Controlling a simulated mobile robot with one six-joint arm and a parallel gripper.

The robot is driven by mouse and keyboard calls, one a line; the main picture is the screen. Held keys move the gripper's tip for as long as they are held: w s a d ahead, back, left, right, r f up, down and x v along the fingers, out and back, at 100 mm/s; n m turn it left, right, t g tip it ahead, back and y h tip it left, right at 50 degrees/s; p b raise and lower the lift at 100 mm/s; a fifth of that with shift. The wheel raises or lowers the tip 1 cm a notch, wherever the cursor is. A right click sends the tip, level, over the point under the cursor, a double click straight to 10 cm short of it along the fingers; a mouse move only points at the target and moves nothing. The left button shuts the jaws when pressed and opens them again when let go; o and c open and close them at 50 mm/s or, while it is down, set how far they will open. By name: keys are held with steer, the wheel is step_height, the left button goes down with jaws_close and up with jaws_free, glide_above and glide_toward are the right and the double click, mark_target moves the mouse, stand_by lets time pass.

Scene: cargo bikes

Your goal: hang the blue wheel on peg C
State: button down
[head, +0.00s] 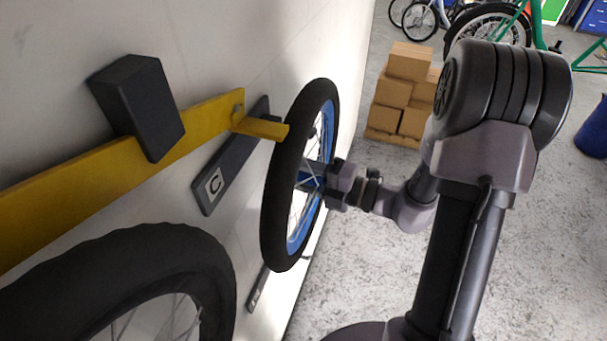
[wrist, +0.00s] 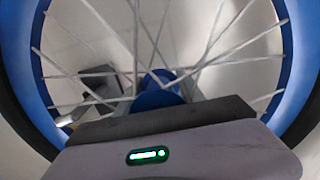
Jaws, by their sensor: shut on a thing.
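The blue wheel (head: 324,135) has a black tyre, a blue rim and thin spokes. It is upright and close to the wall in the head view. My gripper (head: 322,183) is shut on its blue hub from the right side. In the wrist view the blue hub (wrist: 157,96) shows just beyond my gripper (wrist: 160,118), with the spokes around it. Peg C, a yellow peg (head: 260,127), sticks out from the wall above the C plate (head: 214,184). Its tip meets the tyre's upper left edge in the picture; I cannot tell whether they touch.
A yellow rail (head: 70,190) with a dark block (head: 140,105) runs along the wall. Another black tyre (head: 130,260) is at the lower left. Cardboard boxes (head: 408,62) stand on the floor at the back, near several bikes.

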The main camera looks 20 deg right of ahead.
steer(key=shift+w+a+f, duration=0.65)
steer(key=shift+a+f, duration=0.15)
steer(key=shift+a, duration=0.05)
stand_by(0.3)
steer(key=c, duration=0.7)
jaws_free()
steer(key=shift+o, duration=0.2)
steer(key=shift+s+f, duration=0.1)
steer(key=shift+b, duration=0.3)
